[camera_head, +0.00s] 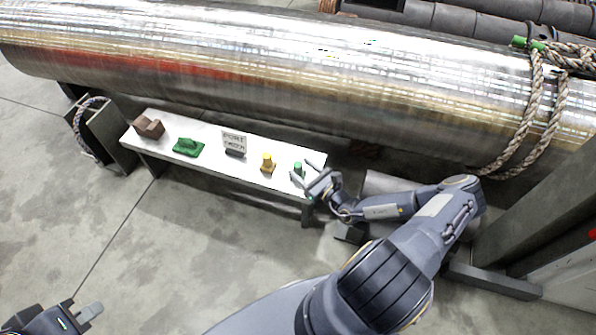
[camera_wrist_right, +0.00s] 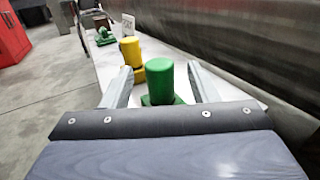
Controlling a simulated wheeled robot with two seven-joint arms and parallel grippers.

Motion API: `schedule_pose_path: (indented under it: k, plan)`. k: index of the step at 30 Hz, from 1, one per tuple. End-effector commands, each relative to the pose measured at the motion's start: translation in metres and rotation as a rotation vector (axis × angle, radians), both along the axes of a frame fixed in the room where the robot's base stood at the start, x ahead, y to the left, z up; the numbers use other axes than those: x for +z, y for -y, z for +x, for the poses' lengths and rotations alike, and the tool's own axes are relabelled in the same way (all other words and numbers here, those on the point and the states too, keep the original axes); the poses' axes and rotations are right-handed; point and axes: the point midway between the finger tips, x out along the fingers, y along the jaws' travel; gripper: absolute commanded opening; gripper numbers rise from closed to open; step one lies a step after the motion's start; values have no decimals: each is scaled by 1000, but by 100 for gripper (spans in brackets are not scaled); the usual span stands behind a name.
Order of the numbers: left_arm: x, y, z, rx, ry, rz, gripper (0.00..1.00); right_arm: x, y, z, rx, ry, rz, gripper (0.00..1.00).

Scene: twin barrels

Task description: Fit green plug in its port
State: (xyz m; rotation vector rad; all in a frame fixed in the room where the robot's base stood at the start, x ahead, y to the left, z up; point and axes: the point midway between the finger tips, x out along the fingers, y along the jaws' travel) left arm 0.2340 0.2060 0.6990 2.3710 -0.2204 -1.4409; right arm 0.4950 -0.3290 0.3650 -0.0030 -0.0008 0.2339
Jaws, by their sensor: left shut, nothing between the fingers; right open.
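The green plug (camera_head: 298,168) is a short green cylinder standing upright near the right end of a white bench. It also shows in the right wrist view (camera_wrist_right: 160,82), on a wider green base. My right gripper (camera_head: 303,175) is open, and in the right wrist view its fingers (camera_wrist_right: 159,67) lie to either side of the plug; I cannot tell whether they touch it. A low green block (camera_head: 188,147), possibly the port, sits further left on the bench and shows small in the right wrist view (camera_wrist_right: 105,36). My left gripper (camera_head: 90,312) is shut and empty at the lower left, far from the bench.
A yellow plug (camera_head: 267,162) stands just left of the green one. A small sign (camera_head: 234,141) and a brown block (camera_head: 148,127) are also on the white bench (camera_head: 215,163). A large metal barrel (camera_head: 300,75) lies behind it. Floor in front is clear.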

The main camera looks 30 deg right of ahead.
Motion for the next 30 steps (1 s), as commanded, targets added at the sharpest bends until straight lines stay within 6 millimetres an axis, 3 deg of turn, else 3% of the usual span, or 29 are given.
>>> schedule_pose_path:
  k: [3, 8, 17, 28, 30]
  plan:
    - [-15, 0, 0, 0, 0, 0, 0, -9, -5, 18, 3, 2, 1, 54]
    - [-20, 0, 0, 0, -1, 0, 0, -7, -9, 38, 3, 1, -1, 54]
    - [-20, 0, 0, 0, 0, 0, 0, -5, -10, 42, 2, 0, -1, 54]
    - [-20, 0, 0, 0, 0, 0, 0, -5, -10, 42, 2, 0, -1, 6]
    - [-20, 0, 0, 0, 0, 0, 0, -4, -10, 42, 2, 0, -1, 4]
